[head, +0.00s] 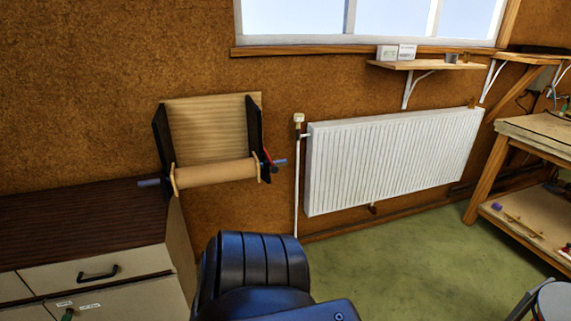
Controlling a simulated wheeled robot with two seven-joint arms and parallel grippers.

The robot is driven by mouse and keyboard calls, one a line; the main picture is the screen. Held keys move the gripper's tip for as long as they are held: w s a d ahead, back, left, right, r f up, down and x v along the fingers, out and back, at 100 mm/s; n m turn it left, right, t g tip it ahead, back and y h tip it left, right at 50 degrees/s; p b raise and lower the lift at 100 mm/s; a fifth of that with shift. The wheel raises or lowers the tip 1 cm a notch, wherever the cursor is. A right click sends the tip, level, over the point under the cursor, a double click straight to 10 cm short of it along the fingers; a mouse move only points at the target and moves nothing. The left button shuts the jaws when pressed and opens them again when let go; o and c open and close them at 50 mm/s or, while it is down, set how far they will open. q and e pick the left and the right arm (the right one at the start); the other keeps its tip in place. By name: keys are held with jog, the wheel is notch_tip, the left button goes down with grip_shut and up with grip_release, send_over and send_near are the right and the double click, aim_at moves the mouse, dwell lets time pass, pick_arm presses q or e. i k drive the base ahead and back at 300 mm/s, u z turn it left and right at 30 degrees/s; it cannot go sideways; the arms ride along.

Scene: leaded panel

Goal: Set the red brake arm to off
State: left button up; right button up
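The red brake arm (268,157) is a small red piece at the right end of a roll holder on the brown wall. It sits beside the right black side bracket (254,135), just above the blue-grey rod end (280,162). It is too small here to tell its exact setting. A tan roll (216,173) lies across the holder between the two black brackets, in front of a wooden backboard (208,130). Neither of my grippers is in view; a dark part of my own body shows at the bottom centre.
A dark-topped drawer cabinet (80,225) stands at the left, below and beside the holder. A white radiator (390,160) and its pipe (296,190) are to the right. A wooden workbench (540,135) stands far right. Green floor (400,260) is clear in front of the radiator.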

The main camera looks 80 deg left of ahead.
aim_at(274, 170)
jog(key=u, duration=0.45)
jog(key=i, duration=0.75)
jog(key=u, duration=0.8)
